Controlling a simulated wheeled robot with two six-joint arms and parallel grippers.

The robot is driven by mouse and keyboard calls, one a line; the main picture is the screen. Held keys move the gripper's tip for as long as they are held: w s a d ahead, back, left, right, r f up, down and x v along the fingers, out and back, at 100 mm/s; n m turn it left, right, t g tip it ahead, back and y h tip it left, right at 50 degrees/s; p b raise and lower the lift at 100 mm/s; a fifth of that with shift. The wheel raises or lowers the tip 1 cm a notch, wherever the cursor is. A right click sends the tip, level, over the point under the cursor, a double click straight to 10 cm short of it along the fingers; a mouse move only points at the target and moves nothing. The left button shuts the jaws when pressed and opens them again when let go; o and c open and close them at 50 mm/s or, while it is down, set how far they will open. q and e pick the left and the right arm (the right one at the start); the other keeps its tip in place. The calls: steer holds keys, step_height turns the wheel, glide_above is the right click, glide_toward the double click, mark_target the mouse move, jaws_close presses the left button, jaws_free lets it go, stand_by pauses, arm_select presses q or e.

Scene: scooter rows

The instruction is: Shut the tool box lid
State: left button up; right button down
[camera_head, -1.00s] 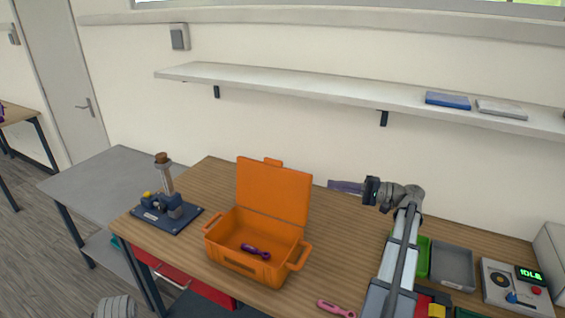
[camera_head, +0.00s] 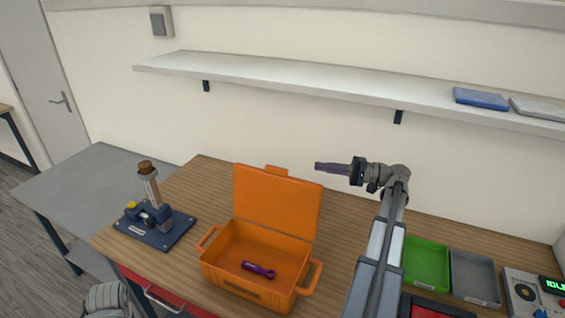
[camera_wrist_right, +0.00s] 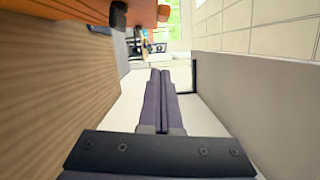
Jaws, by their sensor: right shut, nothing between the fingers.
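The orange tool box (camera_head: 225,271) stands on the wooden workbench in the head view. Its lid (camera_head: 275,203) is open and stands upright at the back, leaning slightly backward. A purple tool (camera_head: 258,270) lies inside on the box floor. My right gripper (camera_head: 318,167) is shut and empty, just right of the lid's top right corner and near its height, pointing left. In the right wrist view its purple fingers (camera_wrist_right: 158,72) are together, and part of the orange lid (camera_wrist_right: 95,10) shows at the top left.
A blue fixture (camera_head: 153,228) with a clamp stands left of the box. A green tray (camera_head: 427,263) and a grey tray (camera_head: 475,277) lie at the right. A wall shelf (camera_head: 290,84) runs above the bench. The bench right behind the box is clear.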

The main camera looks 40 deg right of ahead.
steer(key=w+a+r+p, duration=0.1)
steer(key=w+a, duration=0.4)
steer(key=a, duration=0.5)
steer(key=shift+w+r, duration=0.15)
steer(key=shift+w, duration=0.1)
steer(key=shift+w+a, duration=0.1)
steer(key=shift+a, duration=0.05)
